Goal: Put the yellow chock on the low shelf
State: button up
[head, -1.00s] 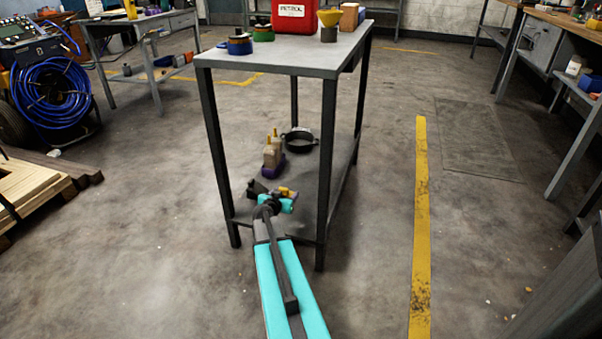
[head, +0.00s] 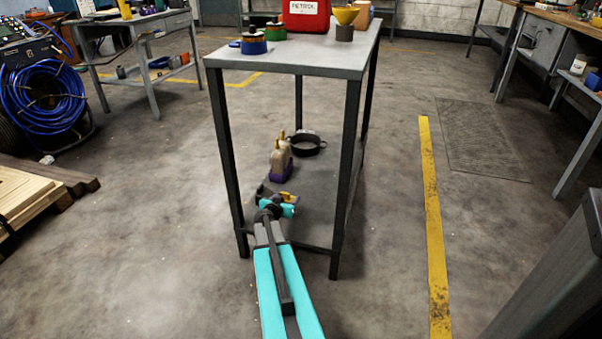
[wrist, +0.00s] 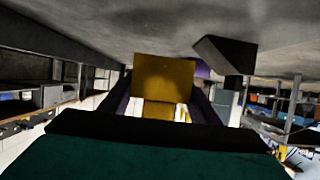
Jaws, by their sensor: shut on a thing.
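The yellow chock (head: 287,196) is held in my gripper (head: 280,202), just over the low shelf (head: 318,190) of the grey table. In the wrist view, which looks upside down, the chock (wrist: 162,78) sits between the two dark fingers, which are shut on it. The shelf surface fills the top of that view. I cannot tell whether the chock touches the shelf. My arm hides part of the shelf's front.
A dark block (wrist: 226,54) is close beside the chock. Bottles with a purple base (head: 281,158) and a black round pan (head: 307,144) stand farther back on the shelf. Table legs (head: 346,180) flank my arm. The top (head: 300,58) carries a red petrol can (head: 306,16).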

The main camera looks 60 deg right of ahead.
jog(key=shift+w+d+r, duration=0.1)
jog(key=shift+w, duration=0.05)
jog(key=shift+d, duration=0.45)
send_over(309, 194)
jog(key=shift+f+b, duration=0.45)
jog(key=shift+f, duration=0.35)
jog(key=shift+w+f+b, duration=0.1)
jog(key=shift+f+b, duration=0.75)
jog(key=shift+f, duration=0.9)
jog(key=shift+f+b, duration=0.15)
jog(key=shift+b, duration=0.15)
jog(key=o, duration=1.4)
jog(key=shift+a, duration=0.1)
jog(key=shift+r+p, duration=0.25)
jog(key=shift+p, duration=0.15)
